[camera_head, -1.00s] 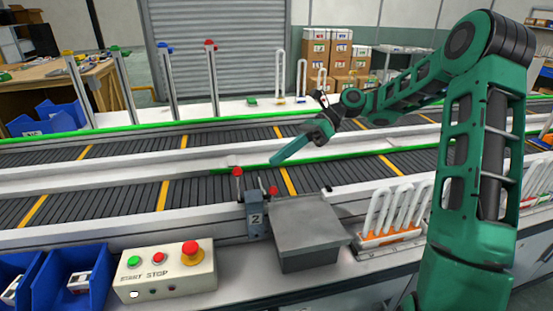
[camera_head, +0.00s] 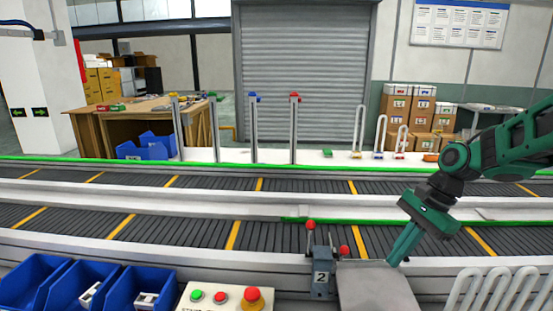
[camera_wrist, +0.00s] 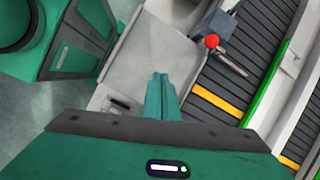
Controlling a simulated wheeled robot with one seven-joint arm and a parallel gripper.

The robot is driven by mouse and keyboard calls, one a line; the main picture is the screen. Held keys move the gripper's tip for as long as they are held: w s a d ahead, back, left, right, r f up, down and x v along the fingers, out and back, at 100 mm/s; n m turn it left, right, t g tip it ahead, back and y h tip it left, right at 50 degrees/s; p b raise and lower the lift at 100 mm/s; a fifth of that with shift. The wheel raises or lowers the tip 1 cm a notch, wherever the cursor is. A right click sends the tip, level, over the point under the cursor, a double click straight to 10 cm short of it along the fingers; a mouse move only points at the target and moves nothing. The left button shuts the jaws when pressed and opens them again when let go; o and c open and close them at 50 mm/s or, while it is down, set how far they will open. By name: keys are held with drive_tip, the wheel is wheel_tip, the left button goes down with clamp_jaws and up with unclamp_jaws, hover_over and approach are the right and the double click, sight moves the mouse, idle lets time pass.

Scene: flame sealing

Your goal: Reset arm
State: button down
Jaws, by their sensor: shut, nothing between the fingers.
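My gripper (camera_head: 392,260) is shut and empty. In the head view its green fingers point down and left, over the rear edge of the grey sealing plate (camera_head: 378,290). The wrist view also shows the shut fingers (camera_wrist: 158,78) in front of the grey plate (camera_wrist: 150,50). My arm comes in from the right side of the head view.
The grey post marked 2 (camera_head: 321,272) with red-knobbed levers stands left of the plate. A control box (camera_head: 225,297) and blue bins (camera_head: 85,285) lie further left. White looped items (camera_head: 495,290) stand at right. Conveyors (camera_head: 200,232) run behind.

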drive_tip(key=s+d+n+h, duration=0.2)
drive_tip(key=s+d+n, duration=0.2)
drive_tip(key=s, duration=0.7)
drive_tip(key=s+d+n+h, duration=0.2)
drive_tip(key=s+d+n, duration=0.2)
drive_tip(key=s+d, duration=0.4)
drive_tip(key=s, duration=0.4)
drive_tip(key=shift+s+r, duration=0.25)
drive_tip(key=shift+r, duration=0.05)
